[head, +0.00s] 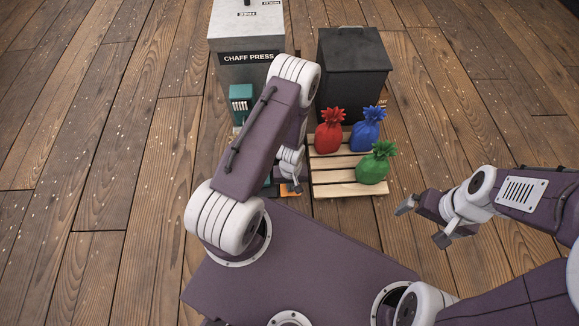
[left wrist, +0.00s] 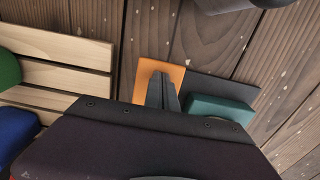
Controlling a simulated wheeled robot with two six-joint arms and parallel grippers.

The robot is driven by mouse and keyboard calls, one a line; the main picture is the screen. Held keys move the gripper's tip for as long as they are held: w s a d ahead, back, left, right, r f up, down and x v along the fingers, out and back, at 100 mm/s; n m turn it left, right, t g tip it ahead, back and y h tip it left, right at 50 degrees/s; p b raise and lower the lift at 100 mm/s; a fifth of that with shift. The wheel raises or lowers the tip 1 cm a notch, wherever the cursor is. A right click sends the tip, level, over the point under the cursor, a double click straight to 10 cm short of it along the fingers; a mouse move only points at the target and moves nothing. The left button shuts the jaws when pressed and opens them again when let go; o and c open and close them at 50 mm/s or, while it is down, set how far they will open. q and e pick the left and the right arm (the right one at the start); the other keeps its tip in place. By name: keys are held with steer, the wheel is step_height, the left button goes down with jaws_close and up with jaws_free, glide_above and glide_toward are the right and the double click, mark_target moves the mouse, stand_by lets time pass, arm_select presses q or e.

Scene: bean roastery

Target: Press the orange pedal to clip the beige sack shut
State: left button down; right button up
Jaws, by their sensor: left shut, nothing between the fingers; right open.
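The orange pedal (left wrist: 150,69) is a flat plate on a dark base (left wrist: 222,88) in the left wrist view. In the head view, only part of the orange pedal (head: 287,194) shows beside my left arm. My left gripper (left wrist: 163,80) is shut and empty, with its fingertips over the pedal in the picture. I cannot tell whether they touch it. In the head view my left gripper is mostly hidden by its own arm. I see no beige sack; my left arm blocks part of the machine area. My right gripper (head: 423,222) is open and empty, right of the pallet.
A grey chaff press (head: 245,45) and a black lidded bin (head: 352,70) stand at the back. A teal machine part (head: 240,102) is left of my arm. Floor is clear at both sides.

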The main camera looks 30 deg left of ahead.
step_height(320, 180, up, 8)
steer(key=p, duration=0.7)
stand_by(0.3)
